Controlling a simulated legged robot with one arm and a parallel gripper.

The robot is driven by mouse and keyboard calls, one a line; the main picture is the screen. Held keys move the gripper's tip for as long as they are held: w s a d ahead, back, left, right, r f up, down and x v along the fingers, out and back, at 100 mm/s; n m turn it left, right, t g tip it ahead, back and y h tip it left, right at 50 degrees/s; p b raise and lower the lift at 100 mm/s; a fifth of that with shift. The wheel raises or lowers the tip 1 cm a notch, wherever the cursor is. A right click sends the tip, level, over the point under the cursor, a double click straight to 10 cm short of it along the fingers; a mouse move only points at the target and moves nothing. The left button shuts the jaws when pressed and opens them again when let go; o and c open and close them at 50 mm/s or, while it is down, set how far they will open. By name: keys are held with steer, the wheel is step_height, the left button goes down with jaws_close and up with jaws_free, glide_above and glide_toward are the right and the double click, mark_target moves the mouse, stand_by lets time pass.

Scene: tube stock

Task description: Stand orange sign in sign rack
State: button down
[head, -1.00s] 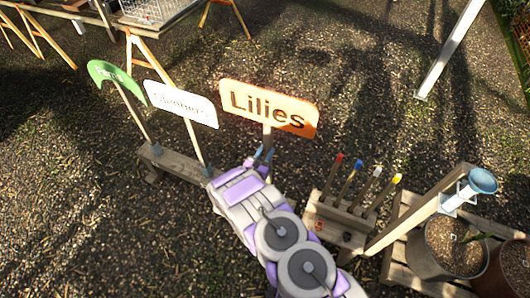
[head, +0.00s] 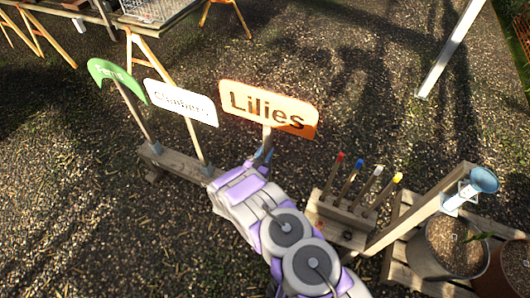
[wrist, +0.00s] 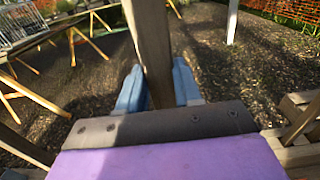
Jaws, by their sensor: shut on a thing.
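The orange sign (head: 268,108), lettered "Lilies", stands upright at the middle of the head view. My gripper (head: 264,155) is shut on its wooden stake below the board. In the wrist view the stake (wrist: 150,50) rises between the two blue fingers of my gripper (wrist: 157,88). The sign rack (head: 182,165) is a low wooden bar on the ground to the left. It holds a green sign (head: 117,78) and a white sign (head: 181,103), both upright. The foot of the orange sign's stake and the rack's right end are hidden behind my arm.
A wooden block (head: 340,222) with several colour-tipped stakes stands to the right of my arm. Beyond it are a leaning post, a blue-grey cup-like fitting (head: 484,180) and plant pots (head: 447,248) on a pallet. Open gravel lies behind the sign.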

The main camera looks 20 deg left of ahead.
steer(key=shift+f, duration=0.4)
steer(key=shift+f+b, duration=0.2)
steer(key=shift+b, duration=0.1)
steer(key=shift+f+b, duration=1.05)
steer(key=shift+f, duration=0.45)
steer(key=shift+f+b, duration=1.1)
steer(key=shift+f, duration=1.85)
